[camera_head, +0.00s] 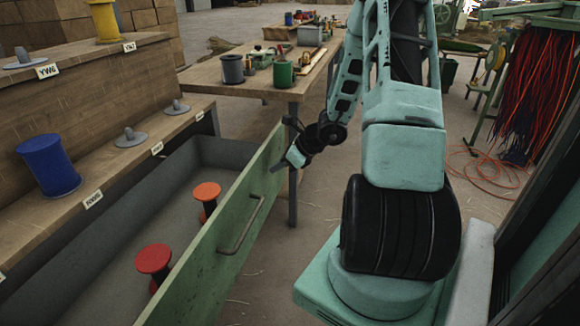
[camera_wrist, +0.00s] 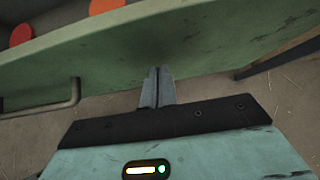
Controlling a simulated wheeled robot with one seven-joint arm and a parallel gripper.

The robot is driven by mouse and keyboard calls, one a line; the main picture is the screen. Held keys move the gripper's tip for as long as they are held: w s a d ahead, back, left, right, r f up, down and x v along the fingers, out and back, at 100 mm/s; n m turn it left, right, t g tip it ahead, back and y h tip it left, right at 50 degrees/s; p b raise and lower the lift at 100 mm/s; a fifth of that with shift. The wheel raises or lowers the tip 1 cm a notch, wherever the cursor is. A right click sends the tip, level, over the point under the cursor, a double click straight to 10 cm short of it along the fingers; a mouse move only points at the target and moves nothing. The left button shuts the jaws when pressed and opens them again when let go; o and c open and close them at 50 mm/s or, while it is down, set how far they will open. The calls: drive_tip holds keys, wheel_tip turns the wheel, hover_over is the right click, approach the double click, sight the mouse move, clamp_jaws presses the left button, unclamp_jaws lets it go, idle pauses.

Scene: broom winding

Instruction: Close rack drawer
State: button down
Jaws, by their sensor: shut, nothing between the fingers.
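The rack drawer (camera_head: 222,238) is pulled out from the wooden rack, with a green front panel and a metal bar handle (camera_head: 242,226). Inside it stand an orange spool (camera_head: 207,192) and a red spool (camera_head: 153,260). My gripper (camera_head: 282,165) is shut and empty at the outer face of the front panel, near its far end, beyond the handle. In the wrist view its fingers (camera_wrist: 157,85) point at the green panel (camera_wrist: 190,45), and the handle (camera_wrist: 50,98) is off to the left. I cannot tell whether the fingertips touch the panel.
The rack's ledge (camera_head: 110,165) above the drawer holds a blue spool (camera_head: 47,165) and grey pegs. A workbench (camera_head: 213,75) with cups and tools stands behind the drawer's far end; its leg (camera_head: 292,185) is close to my gripper. Cables (camera_head: 540,80) hang at right.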

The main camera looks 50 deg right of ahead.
drive_tip(key=shift+w+a, duration=0.15)
drive_tip(key=shift+w, duration=0.15)
drive_tip(key=w+a, duration=0.4)
drive_tip(key=w, duration=0.9)
drive_tip(key=w+a+p, duration=0.1)
drive_tip(key=w+a, duration=0.4)
drive_tip(key=w, duration=0.8)
drive_tip(key=shift+a+r, duration=0.2)
drive_tip(key=shift+a, duration=0.1)
drive_tip(key=shift+a, duration=0.1)
